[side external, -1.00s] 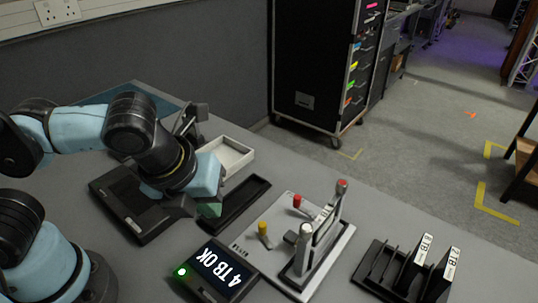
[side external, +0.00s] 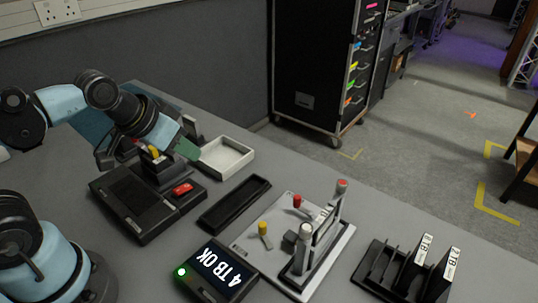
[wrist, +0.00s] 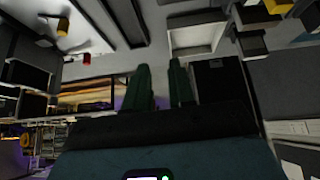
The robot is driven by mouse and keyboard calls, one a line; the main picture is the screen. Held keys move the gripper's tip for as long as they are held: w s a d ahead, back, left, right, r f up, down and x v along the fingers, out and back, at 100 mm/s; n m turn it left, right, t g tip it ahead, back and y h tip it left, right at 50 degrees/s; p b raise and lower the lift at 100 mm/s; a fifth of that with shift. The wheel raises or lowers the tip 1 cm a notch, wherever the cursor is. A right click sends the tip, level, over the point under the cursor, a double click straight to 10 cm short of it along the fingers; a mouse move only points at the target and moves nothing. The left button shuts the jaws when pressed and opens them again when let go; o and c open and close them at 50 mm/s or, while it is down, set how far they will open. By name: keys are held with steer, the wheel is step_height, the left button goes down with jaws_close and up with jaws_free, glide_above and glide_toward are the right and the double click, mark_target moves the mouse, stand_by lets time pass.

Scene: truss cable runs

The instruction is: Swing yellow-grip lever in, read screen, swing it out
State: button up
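A black dock unit (side external: 128,205) lies at the left with a yellow grip (side external: 154,152) standing at its back and a red piece (side external: 182,189) on its near right part. The yellow grip also shows at the top right edge of the wrist view (wrist: 278,6). A pale plate (side external: 250,246) carries another short yellow-grip lever (side external: 262,229).
The plate also holds a red-grip lever (side external: 297,202) and a taller lever frame (side external: 318,240). An empty black tray (side external: 234,204) and a white open box (side external: 226,157) lie near the dock. A black rack (side external: 374,277) holds labelled drives at the right.

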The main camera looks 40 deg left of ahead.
steer(key=o, duration=0.3)
steer(key=w+d+r+g, duration=0.1)
steer(key=w+d+g, duration=0.1)
steer(key=d, duration=0.5)
steer(key=shift+w+d+r+g+h, duration=0.2)
steer(key=shift+g+h, duration=0.1)
steer(key=shift+g, duration=0.2)
steer(key=g+y, duration=0.1)
steer(key=g, duration=0.3)
glide_above(262, 224)
step_height(262, 224, down, 2)
steer(key=shift+n, duration=0.3)
step_height(262, 224, down, 11)
steer(key=shift+f, duration=0.2)
